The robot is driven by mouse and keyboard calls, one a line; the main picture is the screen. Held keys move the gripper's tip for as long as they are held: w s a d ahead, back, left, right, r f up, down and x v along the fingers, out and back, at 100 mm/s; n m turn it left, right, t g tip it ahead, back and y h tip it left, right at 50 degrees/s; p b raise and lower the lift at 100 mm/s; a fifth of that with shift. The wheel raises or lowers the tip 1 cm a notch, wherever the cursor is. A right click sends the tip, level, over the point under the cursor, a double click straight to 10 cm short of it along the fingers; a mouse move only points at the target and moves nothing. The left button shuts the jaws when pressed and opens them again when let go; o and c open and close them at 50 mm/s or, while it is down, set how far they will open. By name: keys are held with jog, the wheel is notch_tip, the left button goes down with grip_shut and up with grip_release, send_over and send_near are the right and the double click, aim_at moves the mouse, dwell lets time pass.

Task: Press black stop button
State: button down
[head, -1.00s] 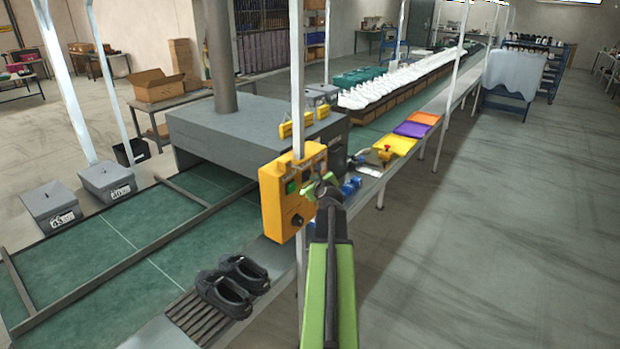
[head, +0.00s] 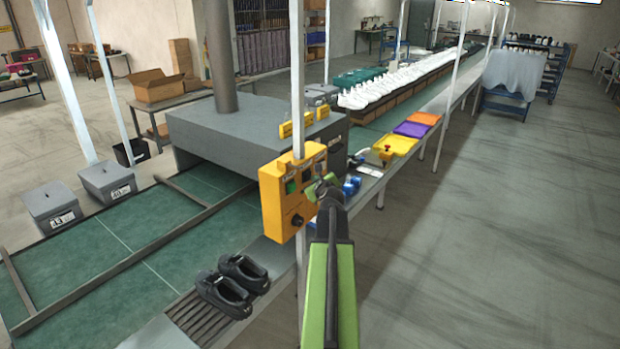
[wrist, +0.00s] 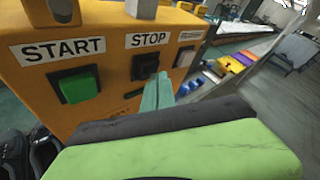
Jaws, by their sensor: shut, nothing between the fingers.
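The orange control box (head: 272,205) is mounted on a white post. In the wrist view its face (wrist: 115,90) carries a START label above a green button (wrist: 78,86) and a STOP label above the black stop button (wrist: 145,66). My gripper (wrist: 161,78) is shut and empty, its green fingertips just below and right of the black button in the picture. I cannot tell whether they touch it. In the head view my gripper (head: 321,186) is at the box's right side and covers part of its face.
Another button (wrist: 185,57) sits right of the stop button. A dark knob (head: 297,221) is lower on the box. Black shoes (head: 232,283) lie on the rollers below. A yellow tray (head: 395,146) stands on the line behind. The floor at right is clear.

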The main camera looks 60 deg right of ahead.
jog(key=shift+s, duration=0.5)
jog(key=s, duration=0.5)
jog(key=shift+f, duration=0.1)
dwell(0.8)
